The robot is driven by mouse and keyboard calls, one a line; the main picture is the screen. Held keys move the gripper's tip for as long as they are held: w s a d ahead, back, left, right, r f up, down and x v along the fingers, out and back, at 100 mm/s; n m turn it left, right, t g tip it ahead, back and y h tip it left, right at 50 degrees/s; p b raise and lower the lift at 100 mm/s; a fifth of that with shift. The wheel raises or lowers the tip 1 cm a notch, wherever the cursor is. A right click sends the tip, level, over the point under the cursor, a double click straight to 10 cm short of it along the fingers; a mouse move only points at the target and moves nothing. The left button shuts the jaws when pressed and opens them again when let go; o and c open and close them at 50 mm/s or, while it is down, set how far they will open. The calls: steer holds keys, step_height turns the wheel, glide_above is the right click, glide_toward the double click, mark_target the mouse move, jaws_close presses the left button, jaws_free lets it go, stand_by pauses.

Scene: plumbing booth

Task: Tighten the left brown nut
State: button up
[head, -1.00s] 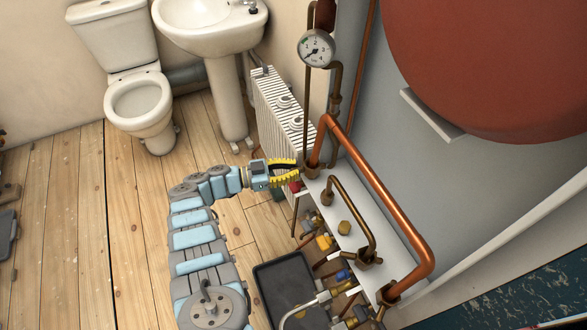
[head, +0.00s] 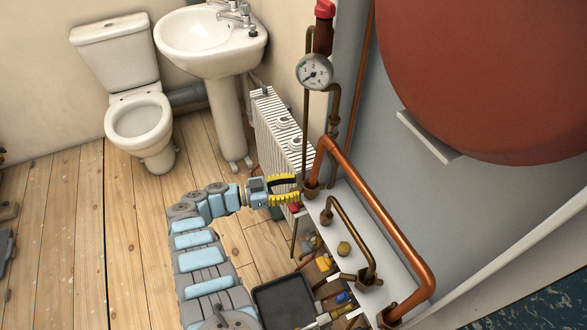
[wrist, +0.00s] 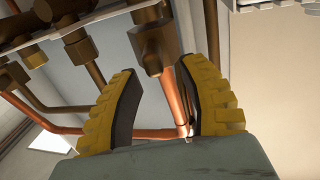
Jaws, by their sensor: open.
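The left brown nut (head: 311,190) is at the foot of the thick copper pipe (head: 370,200), at the left end of the white shelf. My gripper (head: 288,189) has yellow-toothed jaws and is open just left of this nut. In the wrist view my gripper (wrist: 159,70) has its two jaws apart with nothing clamped. A brown nut (wrist: 153,48) on a copper pipe appears just beyond the jaw tips, between them in the picture. Whether the jaws touch it cannot be told.
A smaller pipe with brown fittings (head: 368,281) stands on the white shelf (head: 395,262). A radiator (head: 280,130) is behind my gripper. A red-handled valve (head: 294,208) is close below it. A black tray (head: 285,303) lies on the floor.

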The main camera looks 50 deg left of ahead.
steer(key=shift+r, duration=4.3)
